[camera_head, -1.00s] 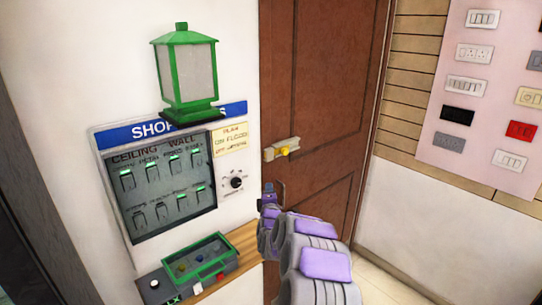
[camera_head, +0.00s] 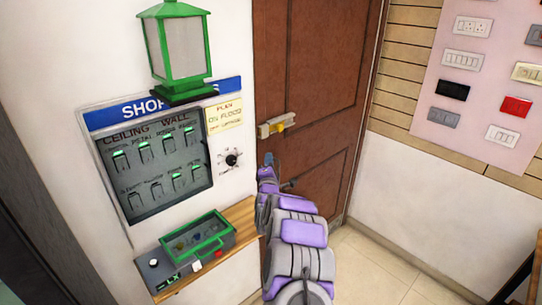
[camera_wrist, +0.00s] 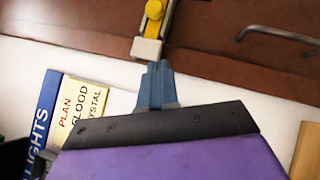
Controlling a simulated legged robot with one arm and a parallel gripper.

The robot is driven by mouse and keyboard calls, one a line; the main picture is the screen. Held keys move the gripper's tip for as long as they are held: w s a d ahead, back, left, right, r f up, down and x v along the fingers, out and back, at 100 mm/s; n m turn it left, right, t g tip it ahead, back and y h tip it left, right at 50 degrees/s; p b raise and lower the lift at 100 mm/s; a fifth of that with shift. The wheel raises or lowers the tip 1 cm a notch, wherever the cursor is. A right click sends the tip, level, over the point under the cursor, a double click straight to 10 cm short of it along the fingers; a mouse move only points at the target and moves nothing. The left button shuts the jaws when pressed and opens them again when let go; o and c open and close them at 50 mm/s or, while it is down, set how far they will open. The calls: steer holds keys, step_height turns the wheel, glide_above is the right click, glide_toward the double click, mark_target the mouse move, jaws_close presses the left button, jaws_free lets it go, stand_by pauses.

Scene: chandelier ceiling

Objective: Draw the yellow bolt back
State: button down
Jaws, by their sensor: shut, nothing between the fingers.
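The yellow bolt (camera_head: 281,127) sits in a pale bracket (camera_head: 264,131) on the left edge of the brown door (camera_head: 310,80). In the wrist view the yellow bolt (camera_wrist: 155,12) shows at the top, with the pale end of its bracket (camera_wrist: 146,48) below it. My gripper (camera_head: 269,160) is just below the bracket in the head view. In the wrist view my gripper's blue-grey fingers (camera_wrist: 159,66) are together and empty, with their tips close to the bracket's end. I cannot tell whether they touch it.
A dark door handle (camera_wrist: 280,34) is to the right in the wrist view. Left of the door are a switch panel (camera_head: 155,165), a green lantern (camera_head: 178,50) and a wooden shelf (camera_head: 240,214) with a green-framed box (camera_head: 195,243). Floor at right is partly clear.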

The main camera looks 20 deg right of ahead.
steer(key=b, duration=0.1)
glide_toward(275, 128)
steer(key=shift+w+a, duration=0.65)
steer(key=shift+w, duration=0.3)
steer(key=shift+w+d+r+b, duration=0.15)
steer(key=shift+w+d+r, duration=0.1)
steer(key=shift+d, duration=0.35)
steer(key=shift+w+d+r+b, duration=0.15)
steer(key=shift+w+d+r, duration=0.1)
steer(key=shift+d, duration=0.3)
steer(key=shift+w+d+r+b, duration=0.2)
steer(key=shift+w+d, duration=0.1)
steer(key=shift+d, duration=0.3)
steer(key=shift+w+d, duration=0.1)
